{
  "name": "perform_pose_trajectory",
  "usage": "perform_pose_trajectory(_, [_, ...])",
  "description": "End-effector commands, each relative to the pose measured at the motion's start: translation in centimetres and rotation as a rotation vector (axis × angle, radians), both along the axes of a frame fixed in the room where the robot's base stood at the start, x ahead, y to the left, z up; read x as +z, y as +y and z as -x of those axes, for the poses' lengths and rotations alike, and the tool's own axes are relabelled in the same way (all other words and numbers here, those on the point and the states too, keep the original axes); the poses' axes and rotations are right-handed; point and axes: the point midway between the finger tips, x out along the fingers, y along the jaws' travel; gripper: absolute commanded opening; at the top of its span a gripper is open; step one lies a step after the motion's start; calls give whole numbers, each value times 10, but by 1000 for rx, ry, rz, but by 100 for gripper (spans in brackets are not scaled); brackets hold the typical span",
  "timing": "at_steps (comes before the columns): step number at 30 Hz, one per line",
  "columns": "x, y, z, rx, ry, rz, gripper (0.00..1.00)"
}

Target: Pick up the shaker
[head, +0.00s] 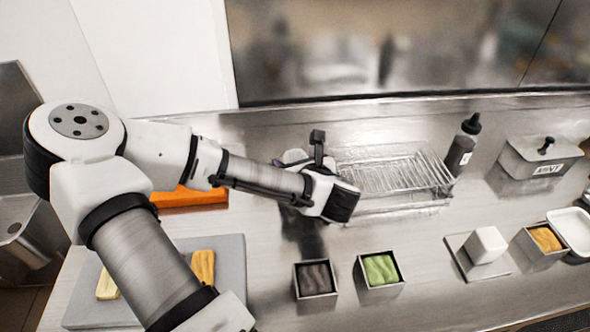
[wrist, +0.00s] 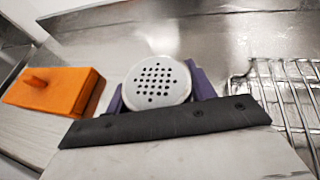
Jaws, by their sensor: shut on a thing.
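The shaker (wrist: 157,78) shows in the wrist view as a round pale top with several dark holes, seen from above. My gripper (wrist: 160,90) has its purple fingers on both sides of the shaker, shut on it. The lower part of the shaker is hidden behind the dark edge of my gripper. In the head view my gripper (head: 296,163) is over the steel counter, left of the wire rack, and my wrist hides most of the shaker. I cannot tell whether the shaker touches the counter.
A wire rack (head: 395,178) lies just right of my gripper. An orange block (head: 190,199) is to the left. A dark bottle (head: 461,148) and a labelled steel container (head: 540,160) stand at the right. Small tins with dark (head: 315,279) and green (head: 380,270) contents are in front.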

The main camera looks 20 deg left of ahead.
Motion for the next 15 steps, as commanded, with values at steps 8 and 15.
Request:
perform_pose_trajectory(8, [17,0,0,0,-1,0,31])
perform_pose_trajectory(15, [56,0,0,1,-2,1,31])
